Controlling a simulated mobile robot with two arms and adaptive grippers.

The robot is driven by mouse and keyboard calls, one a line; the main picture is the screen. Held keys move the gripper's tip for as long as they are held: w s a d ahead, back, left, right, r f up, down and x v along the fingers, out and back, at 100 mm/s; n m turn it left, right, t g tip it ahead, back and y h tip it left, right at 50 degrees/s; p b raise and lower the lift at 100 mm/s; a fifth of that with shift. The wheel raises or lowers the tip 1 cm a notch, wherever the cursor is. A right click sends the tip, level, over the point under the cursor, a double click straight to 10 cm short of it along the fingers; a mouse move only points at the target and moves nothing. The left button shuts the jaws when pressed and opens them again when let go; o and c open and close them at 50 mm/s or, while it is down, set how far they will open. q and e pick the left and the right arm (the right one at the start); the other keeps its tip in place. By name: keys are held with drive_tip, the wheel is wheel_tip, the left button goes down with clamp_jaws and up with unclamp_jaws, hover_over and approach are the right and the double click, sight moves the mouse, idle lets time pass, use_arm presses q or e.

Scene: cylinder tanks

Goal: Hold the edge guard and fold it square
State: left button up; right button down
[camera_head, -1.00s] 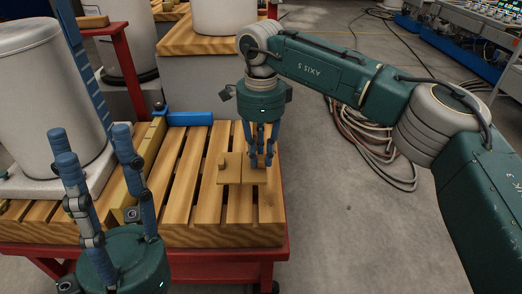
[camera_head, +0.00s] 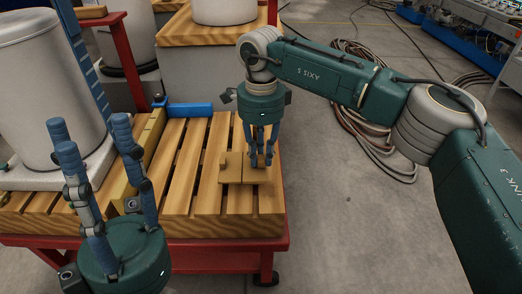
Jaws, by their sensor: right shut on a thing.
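The edge guard (camera_head: 232,176) is a tan, cardboard-like piece with a seam across its middle and a small raised tab at its left. It lies flat on the wooden slatted pallet top near its right end. My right gripper (camera_head: 262,163) points down over the guard's right part, its blue fingers shut on it; the fingertips partly hide the contact. My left gripper (camera_head: 90,127) is in the near left foreground, fingers pointing up and spread apart, open and empty. It is well left of the guard.
A large pale tank (camera_head: 45,90) stands on the pallet's left. The red cart (camera_head: 215,258) carries the pallet. Hoses (camera_head: 375,155) lie on the floor at right.

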sight(261, 157)
drive_tip(key=shift+f, duration=1.9)
drive_tip(key=c, duration=1.8)
unclamp_jaws()
clamp_jaws()
